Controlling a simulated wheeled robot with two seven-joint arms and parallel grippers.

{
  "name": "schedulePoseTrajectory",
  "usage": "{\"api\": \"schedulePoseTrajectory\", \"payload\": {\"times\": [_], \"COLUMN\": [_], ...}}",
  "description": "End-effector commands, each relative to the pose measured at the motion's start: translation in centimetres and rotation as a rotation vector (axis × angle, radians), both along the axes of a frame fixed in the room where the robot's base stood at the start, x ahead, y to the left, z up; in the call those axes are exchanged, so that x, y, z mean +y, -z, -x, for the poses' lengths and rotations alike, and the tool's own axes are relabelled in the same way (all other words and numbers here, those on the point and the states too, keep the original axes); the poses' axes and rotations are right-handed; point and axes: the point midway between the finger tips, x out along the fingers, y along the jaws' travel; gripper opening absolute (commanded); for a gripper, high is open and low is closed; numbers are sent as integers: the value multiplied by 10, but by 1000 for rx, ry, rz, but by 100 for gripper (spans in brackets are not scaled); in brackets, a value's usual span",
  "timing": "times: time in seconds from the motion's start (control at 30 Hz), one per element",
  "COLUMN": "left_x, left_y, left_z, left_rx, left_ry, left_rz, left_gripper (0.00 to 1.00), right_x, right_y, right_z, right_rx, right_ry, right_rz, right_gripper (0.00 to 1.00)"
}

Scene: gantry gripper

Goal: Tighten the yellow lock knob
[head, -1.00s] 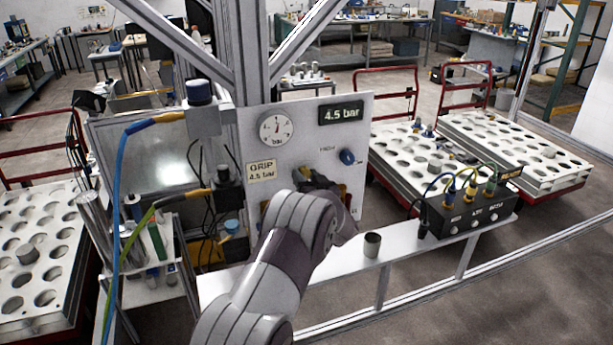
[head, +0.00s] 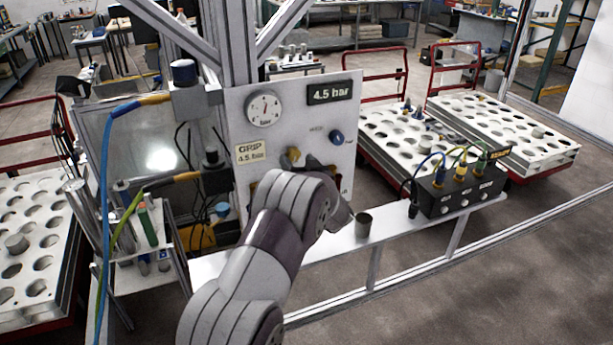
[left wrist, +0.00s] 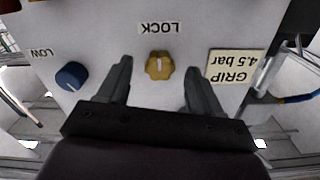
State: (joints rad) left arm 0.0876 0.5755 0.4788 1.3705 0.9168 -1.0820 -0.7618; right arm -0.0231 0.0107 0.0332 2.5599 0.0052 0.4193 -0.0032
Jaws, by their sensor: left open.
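The yellow lock knob (head: 293,153) is on the white panel (head: 240,107), partly hidden by my left arm in the head view. In the left wrist view the picture is upside down, and the yellow knob (left wrist: 160,66) shows whole beside the word LOCK. My left gripper (left wrist: 158,72) is open, one finger to each side of the knob, with gaps on both sides. Whether the fingertips reach the knob's depth I cannot tell. In the head view the gripper (head: 314,164) is mostly hidden behind my own wrist. My right gripper is not in view.
A blue knob (head: 337,137) sits to the right on the panel, under a 4.5 bar display (head: 333,92) and near a round gauge (head: 264,109). A small grey cup (head: 363,224) and a black connector box (head: 462,187) stand on the rail (head: 400,239).

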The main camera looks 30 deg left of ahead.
Motion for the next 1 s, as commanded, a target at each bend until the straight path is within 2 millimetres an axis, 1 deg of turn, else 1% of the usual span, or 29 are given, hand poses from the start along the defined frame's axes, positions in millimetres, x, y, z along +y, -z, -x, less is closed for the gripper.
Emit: {"api": "schedulePoseTrajectory", "payload": {"times": [0.03, 0.2, 0.3, 0.4, 0.57, 1.0], "left_x": [-10, -45, -62, -74, -81, -81], "left_y": [4, 5, 4, 3, 2, 2], "left_z": [7, 37, 52, 62, 69, 68], "left_rx": [-1, -1, 0, 1, 1, -8], "left_ry": [3, 4, 3, 2, 1, 2], "left_rz": [0, 1, 1, 1, 1, 13], "left_gripper": [65, 65, 65, 65, 65, 65], "right_x": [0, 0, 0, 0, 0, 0], "right_y": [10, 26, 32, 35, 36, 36], "right_z": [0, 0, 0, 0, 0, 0], "right_rx": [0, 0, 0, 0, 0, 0], "right_ry": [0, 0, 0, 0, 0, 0], "right_rz": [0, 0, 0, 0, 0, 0], "right_gripper": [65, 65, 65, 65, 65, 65]}}
